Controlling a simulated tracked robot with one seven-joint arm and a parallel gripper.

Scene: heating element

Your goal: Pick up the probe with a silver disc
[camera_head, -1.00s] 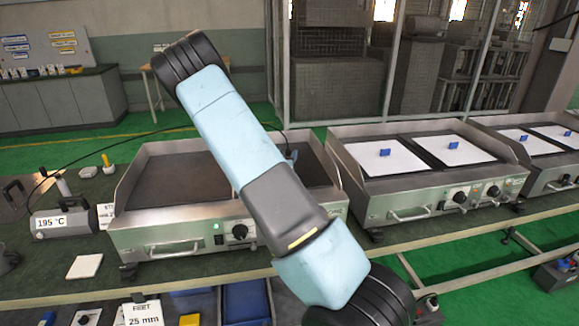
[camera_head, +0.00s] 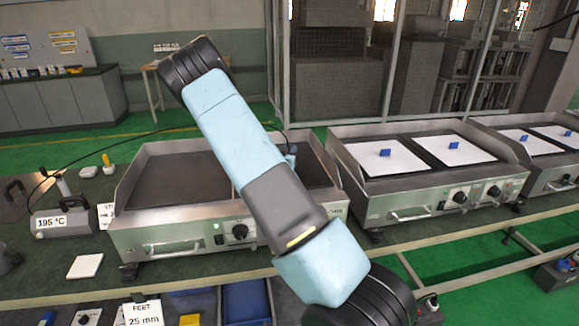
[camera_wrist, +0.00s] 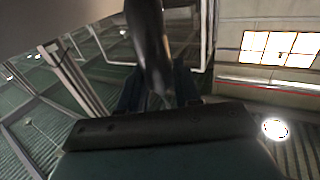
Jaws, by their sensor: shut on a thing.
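In the wrist view my gripper (camera_wrist: 158,98) is shut on a dark, slender, curved thing (camera_wrist: 152,45), which looks like the handle of the probe and rises from between the fingers. Its silver disc I cannot make out for sure. In the head view my own arm crosses the griddle and hides the gripper and most of the held probe. A thin black cable (camera_head: 150,133) arcs from the 195 °C meter (camera_head: 62,222) at the left to behind the arm. A small bluish part (camera_head: 291,150) shows just right of the arm, above the griddle.
The steel griddle (camera_head: 180,232) with dark plates stands under my arm. To its right are griddles with white sheets (camera_head: 391,162) and small blue blocks. A white tile (camera_head: 85,266) and a yellow-handled tool (camera_head: 106,160) lie at the left. Shallow bins (camera_head: 245,300) line the front.

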